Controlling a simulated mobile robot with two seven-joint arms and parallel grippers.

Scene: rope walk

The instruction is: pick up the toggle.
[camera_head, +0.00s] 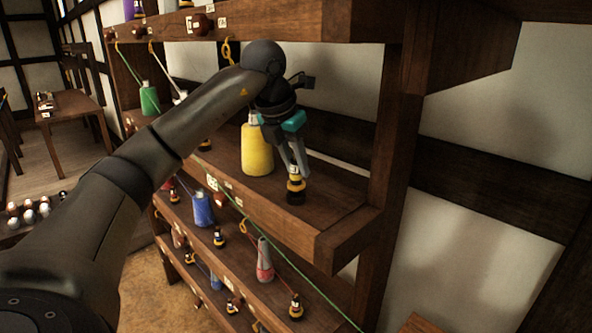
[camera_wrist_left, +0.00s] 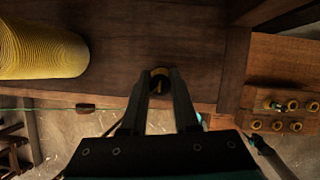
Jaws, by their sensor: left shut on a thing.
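The toggle (camera_head: 295,190) is a small black piece with a yellow band, near the right end of the middle shelf (camera_head: 335,200). My left gripper (camera_head: 297,172) comes down on it from above, with its fingers shut on the toggle's upper part. In the left wrist view the toggle (camera_wrist_left: 159,82) sits between the two fingertips (camera_wrist_left: 160,76), partly hidden by them. It looks upright; I cannot tell whether its base touches the shelf. My right gripper is not in view.
A yellow spool (camera_head: 257,150) stands left of the gripper on the same shelf. A thick post (camera_head: 390,130) rises at the right, and the upper shelf (camera_head: 290,22) overhangs. Lower shelves hold spools, including a blue one (camera_head: 202,208), and more toggles. A green cord (camera_head: 290,270) hangs in front.

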